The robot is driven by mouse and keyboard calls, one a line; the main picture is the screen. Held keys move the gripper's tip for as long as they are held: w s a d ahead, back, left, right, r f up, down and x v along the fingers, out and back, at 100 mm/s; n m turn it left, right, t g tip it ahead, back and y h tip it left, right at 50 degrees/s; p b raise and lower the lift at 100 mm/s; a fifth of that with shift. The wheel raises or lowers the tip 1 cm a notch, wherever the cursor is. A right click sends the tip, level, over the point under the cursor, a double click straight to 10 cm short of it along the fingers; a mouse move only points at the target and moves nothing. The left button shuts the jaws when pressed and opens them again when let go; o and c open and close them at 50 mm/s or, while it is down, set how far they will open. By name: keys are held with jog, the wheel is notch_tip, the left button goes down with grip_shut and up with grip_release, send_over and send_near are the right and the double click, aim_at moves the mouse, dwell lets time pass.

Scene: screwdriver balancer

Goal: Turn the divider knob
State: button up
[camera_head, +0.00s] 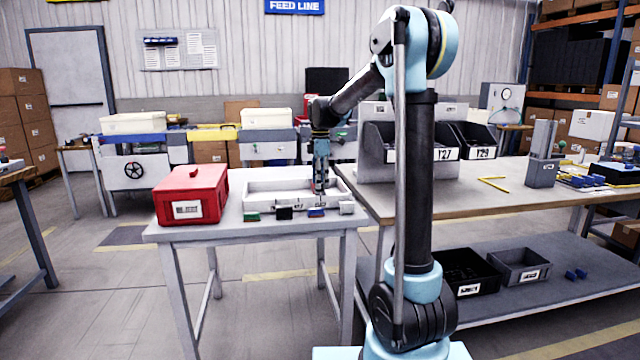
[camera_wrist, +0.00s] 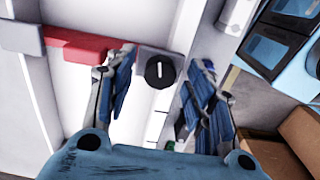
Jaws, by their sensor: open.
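The divider knob (camera_wrist: 160,70) is a round black knob with a white line across its face. It sits on a small grey block (camera_wrist: 146,57) joined to a red bar (camera_wrist: 85,46) in the wrist view. My gripper (camera_head: 321,190) points down into the white tray (camera_head: 262,201) in the head view, where it hides the knob. In the wrist view its two blue-padded fingers are apart, one to each side of the knob. I cannot tell whether either finger touches it.
A red box (camera_head: 191,195) stands left of the tray on the grey table (camera_head: 240,232). Several small coloured blocks line the tray's front. To the right is a workbench (camera_head: 440,190) with dark bins (camera_head: 474,139). The table's front left is clear.

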jog(key=shift+f, duration=0.3)
jog(key=shift+c, duration=0.6)
jog(key=c, duration=0.9)
jog(key=shift+c, duration=0.2)
